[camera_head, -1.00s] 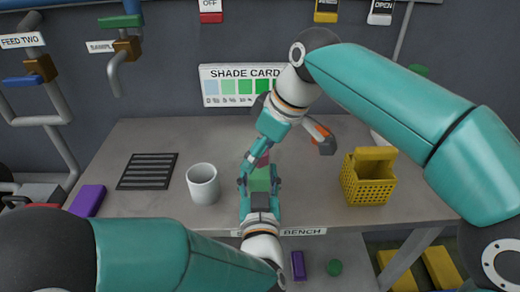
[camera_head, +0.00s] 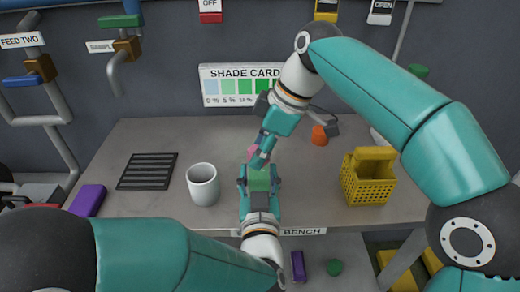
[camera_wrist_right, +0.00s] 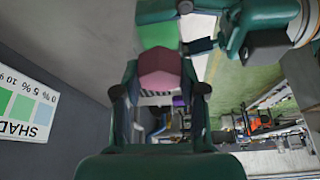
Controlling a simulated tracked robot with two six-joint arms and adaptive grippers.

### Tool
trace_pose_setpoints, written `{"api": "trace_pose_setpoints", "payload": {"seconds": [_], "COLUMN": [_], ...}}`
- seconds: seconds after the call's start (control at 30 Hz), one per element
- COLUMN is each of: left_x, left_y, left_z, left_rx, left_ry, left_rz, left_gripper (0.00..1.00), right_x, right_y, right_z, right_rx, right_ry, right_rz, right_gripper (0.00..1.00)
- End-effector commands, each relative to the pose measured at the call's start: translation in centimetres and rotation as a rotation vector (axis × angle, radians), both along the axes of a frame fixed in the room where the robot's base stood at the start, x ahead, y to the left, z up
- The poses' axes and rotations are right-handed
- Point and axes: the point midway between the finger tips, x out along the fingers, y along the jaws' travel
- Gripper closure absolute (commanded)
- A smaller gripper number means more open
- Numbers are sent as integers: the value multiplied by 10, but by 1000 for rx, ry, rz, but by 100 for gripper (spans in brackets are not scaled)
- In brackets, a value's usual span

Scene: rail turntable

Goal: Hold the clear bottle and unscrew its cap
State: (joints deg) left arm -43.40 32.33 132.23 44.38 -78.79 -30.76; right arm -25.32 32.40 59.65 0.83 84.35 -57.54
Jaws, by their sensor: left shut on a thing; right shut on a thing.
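The bottle (camera_head: 259,181) shows as a green block, held upright in my left gripper (camera_head: 259,184) above the front middle of the bench. My left gripper is shut on it, with a finger on each side. My right gripper (camera_head: 261,155) comes down from above and is shut on the pink cap (camera_head: 254,153). In the right wrist view the pink cap (camera_wrist_right: 160,72) sits between my right fingers, with green (camera_wrist_right: 157,33) beyond it. I cannot tell whether the cap still touches the bottle's neck.
A white mug (camera_head: 203,186) stands left of my left gripper, with a black grille (camera_head: 147,171) behind it. A yellow basket (camera_head: 368,184) stands at the right. The bench (camera_head: 310,200) is bare before the basket.

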Motion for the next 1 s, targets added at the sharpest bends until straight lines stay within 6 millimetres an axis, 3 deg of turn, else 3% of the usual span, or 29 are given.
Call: {"api": "trace_pose_setpoints", "payload": {"seconds": [0.13, 0.53, 0.8, 1.0], "left_x": [0, 0, 0, 0], "left_y": [0, 0, 0, 0], "left_z": [0, 0, 0, 0], "left_rx": [0, 0, 0, 0], "left_ry": [0, 0, 0, 0], "left_rz": [-1, -1, -1, -1], "left_gripper": [100, 100, 100, 100], "right_x": [1, 1, 3, 3], "right_y": [0, 0, 2, 1], "right_z": [-1, -1, -2, -1], "right_rx": [0, 0, 1, 1], "right_ry": [0, 0, 0, -1], "right_rz": [120, 175, 497, 635], "right_gripper": [100, 100, 100, 100]}}
